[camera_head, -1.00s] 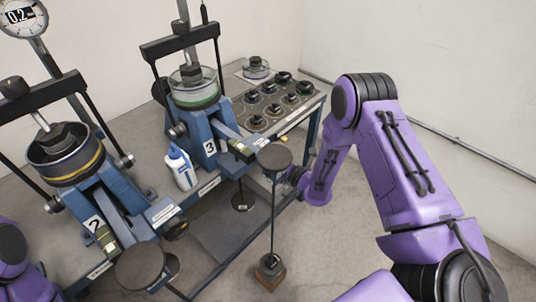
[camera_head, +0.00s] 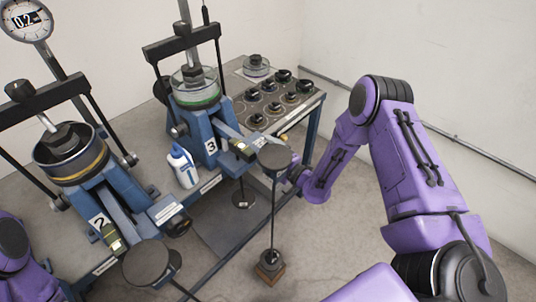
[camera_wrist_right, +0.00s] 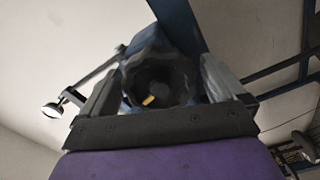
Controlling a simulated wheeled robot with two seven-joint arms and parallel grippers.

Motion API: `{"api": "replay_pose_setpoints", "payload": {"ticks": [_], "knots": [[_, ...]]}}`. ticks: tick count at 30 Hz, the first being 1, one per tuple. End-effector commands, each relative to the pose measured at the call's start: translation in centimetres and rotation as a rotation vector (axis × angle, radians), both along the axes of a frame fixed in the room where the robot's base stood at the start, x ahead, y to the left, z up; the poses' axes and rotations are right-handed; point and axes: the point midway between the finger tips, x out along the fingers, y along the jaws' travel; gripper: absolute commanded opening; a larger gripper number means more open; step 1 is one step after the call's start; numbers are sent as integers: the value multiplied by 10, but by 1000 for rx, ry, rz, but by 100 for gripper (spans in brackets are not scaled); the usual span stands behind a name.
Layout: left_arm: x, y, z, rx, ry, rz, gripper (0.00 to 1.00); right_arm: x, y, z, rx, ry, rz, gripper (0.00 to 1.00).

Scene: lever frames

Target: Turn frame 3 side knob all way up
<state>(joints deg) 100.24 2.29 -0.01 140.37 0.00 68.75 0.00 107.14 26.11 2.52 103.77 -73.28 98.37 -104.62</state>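Frame 3 (camera_head: 207,150) is a blue lever frame marked "3", with a ring-shaped cell on top and a lever reaching forward right. Its side knob is hidden in the head view behind a dark round disc (camera_head: 275,157). In the right wrist view a dark, lobed knob (camera_wrist_right: 155,82) with a yellow mark sits between the two fingers of my right gripper (camera_wrist_right: 160,78). The fingers lie close to both sides of the knob; whether they press on it I cannot tell. In the head view my right gripper is mostly hidden beside the disc. My left gripper is out of view.
Frame 2 (camera_head: 92,190) stands to the left with its own dark side knob (camera_head: 178,227). A white bottle with a blue cap (camera_head: 183,167) stands between the frames. A thin rod runs from the disc down to a block (camera_head: 270,268). Several round dark items (camera_head: 270,88) lie on the bench behind.

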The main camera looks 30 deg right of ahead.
Motion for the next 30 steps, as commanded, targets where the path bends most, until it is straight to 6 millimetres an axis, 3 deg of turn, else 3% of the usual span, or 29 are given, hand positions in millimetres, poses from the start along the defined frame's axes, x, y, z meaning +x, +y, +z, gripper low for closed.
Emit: {"api": "replay_pose_setpoints", "payload": {"ticks": [8,21,30], "knots": [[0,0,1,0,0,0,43,-3,0,1,-2,0,3,96],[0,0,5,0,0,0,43,-55,-18,1,-2,0,1,96],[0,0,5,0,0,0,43,-57,-19,0,0,1,3,96]]}}
